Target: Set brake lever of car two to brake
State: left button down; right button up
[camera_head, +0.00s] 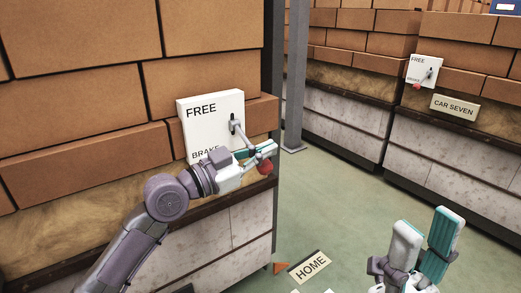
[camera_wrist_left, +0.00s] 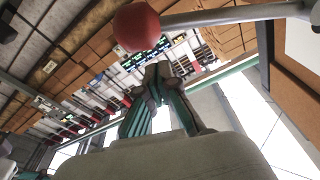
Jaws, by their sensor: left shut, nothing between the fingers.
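A white brake box (camera_head: 207,112) marked FREE at the top and BRAKE at the bottom is on the near brick stack. Its grey lever (camera_head: 238,134) slants down and outward from the slot to a red knob (camera_head: 265,167). My left gripper (camera_head: 266,149) is shut and empty, across the lower part of the lever by the knob; contact is unclear. In the left wrist view the red knob (camera_wrist_left: 137,27) and lever rod (camera_wrist_left: 235,15) lie just beyond the shut fingers (camera_wrist_left: 158,85). My right gripper (camera_head: 427,222) is open and empty at lower right. No car two sign shows.
Another brake box (camera_head: 422,70) stands at the back right above a CAR SEVEN sign (camera_head: 455,107). A grey post (camera_head: 294,80) rises behind the near stack. A HOME sign (camera_head: 310,266) lies on the green floor (camera_head: 325,205), which is clear between the stacks.

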pick_arm(q)
jog(key=r+v, duration=0.1)
jog(key=v, duration=0.8)
jog(key=shift+s+a+r+p, duration=0.2)
jog(key=shift+s+a+p, duration=0.1)
jog(key=shift+s, duration=0.15)
jog(key=shift+d, duration=0.1)
